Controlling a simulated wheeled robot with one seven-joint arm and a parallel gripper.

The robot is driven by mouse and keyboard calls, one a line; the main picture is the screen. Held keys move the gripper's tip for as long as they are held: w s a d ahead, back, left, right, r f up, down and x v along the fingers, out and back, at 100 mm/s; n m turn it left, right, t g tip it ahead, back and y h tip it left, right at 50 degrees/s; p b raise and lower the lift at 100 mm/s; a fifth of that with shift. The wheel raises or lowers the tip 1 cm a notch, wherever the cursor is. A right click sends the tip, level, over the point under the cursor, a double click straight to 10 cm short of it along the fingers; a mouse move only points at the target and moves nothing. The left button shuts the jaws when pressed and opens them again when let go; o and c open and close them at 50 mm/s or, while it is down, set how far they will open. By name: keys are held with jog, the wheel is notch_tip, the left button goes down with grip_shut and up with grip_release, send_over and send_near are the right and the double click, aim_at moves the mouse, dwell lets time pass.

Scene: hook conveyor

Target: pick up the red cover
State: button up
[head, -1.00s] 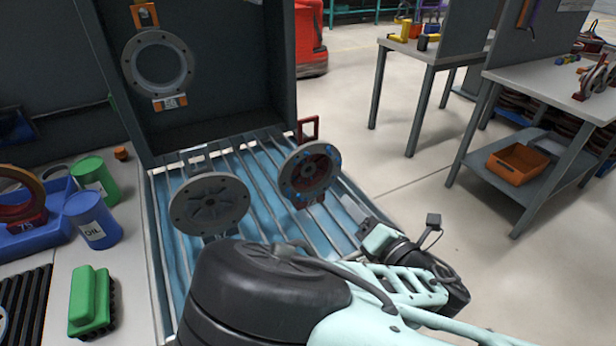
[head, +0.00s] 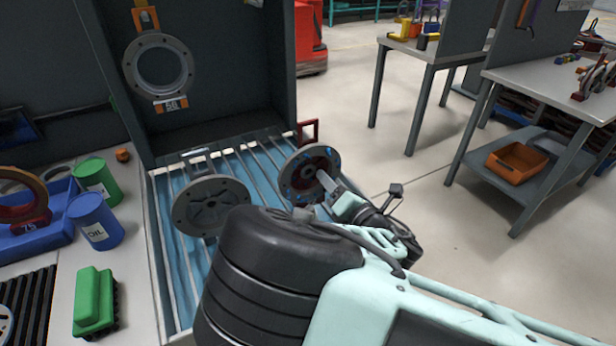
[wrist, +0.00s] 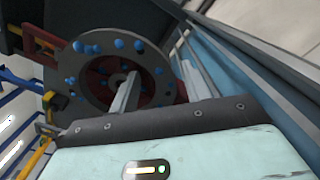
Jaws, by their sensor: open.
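The red cover (head: 299,180) is a round disc with a grey rim, a dark red middle and blue bolts. It stands tilted on the barred rack over the blue surface, right of the middle. In the wrist view the cover (wrist: 90,78) fills the upper left, its bolts around the rim. My gripper (head: 325,183) reaches its face from the right. In the wrist view my gripper (wrist: 158,82) is open, one finger in front of the red middle and the other towards the rim's right. Contact cannot be told.
A grey disc (head: 210,203) stands left on the same rack (head: 258,165). A ring (head: 160,65) hangs on a hook in the dark housing behind. Oil cans (head: 94,220) and a green brush (head: 94,300) are at the left. A red bracket (head: 308,131) sits behind the cover.

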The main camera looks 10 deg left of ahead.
grip_shut()
jog(key=shift+r, duration=0.1)
